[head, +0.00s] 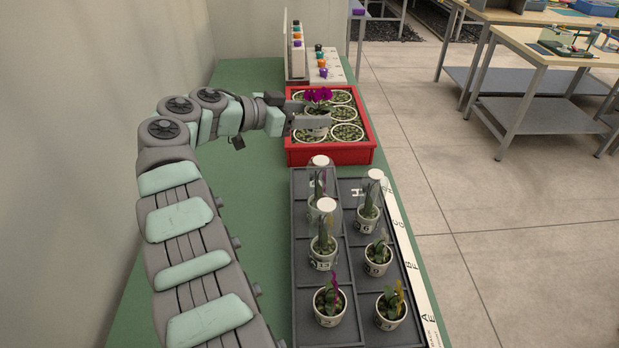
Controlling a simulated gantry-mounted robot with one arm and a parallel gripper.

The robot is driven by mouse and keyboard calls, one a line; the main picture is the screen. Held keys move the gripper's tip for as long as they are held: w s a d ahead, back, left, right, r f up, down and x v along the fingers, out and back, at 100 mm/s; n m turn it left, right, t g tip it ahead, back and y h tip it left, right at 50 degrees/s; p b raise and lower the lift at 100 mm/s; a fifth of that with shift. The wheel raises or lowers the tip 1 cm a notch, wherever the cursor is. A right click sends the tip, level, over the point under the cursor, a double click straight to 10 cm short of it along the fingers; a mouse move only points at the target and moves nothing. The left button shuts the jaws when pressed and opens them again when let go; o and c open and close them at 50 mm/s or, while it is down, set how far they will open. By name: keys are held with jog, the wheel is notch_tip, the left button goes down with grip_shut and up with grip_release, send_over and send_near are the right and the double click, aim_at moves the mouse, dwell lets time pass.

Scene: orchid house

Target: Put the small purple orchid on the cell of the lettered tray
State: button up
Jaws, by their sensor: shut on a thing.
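A small orchid with purple flowers (318,95) is at the red crate (335,154), its pot partly hidden by my gripper. My gripper (318,122) is shut on this orchid, reaching in from the left. I cannot tell whether the pot is lifted clear of the crate. The lettered tray (346,230) is dark grey, divided into cells, and lies in front of the crate. White letters mark it, among them an H, and a white strip with letters (415,265) runs along its right side.
Several potted plants stand in the tray. Three are under clear covers with white tops, such as this cover (326,205). A plant with magenta bloom (330,305) and a yellow one (390,308) stand uncovered in front. A white rack (325,66) with coloured items stands behind the crate.

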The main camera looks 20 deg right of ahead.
notch_tip(320, 180, down, 12)
jog(key=b, duration=0.3)
jog(key=shift+s+f, duration=0.1)
jog(key=shift+f, duration=0.15)
jog(key=shift+f+b, duration=1.15)
jog(key=shift+f, duration=0.95)
jog(key=shift+f, duration=0.2)
jog(key=o, duration=1.5)
jog(key=shift+r, duration=0.1)
jog(key=shift+r, duration=0.15)
jog(key=shift+a+r+p, duration=0.2)
jog(key=shift+a+p, duration=0.1)
jog(key=shift+p, duration=0.15)
jog(key=p+v, duration=0.3)
jog(key=v, duration=0.8)
jog(key=shift+a+p, duration=0.2)
jog(key=shift+p, duration=0.2)
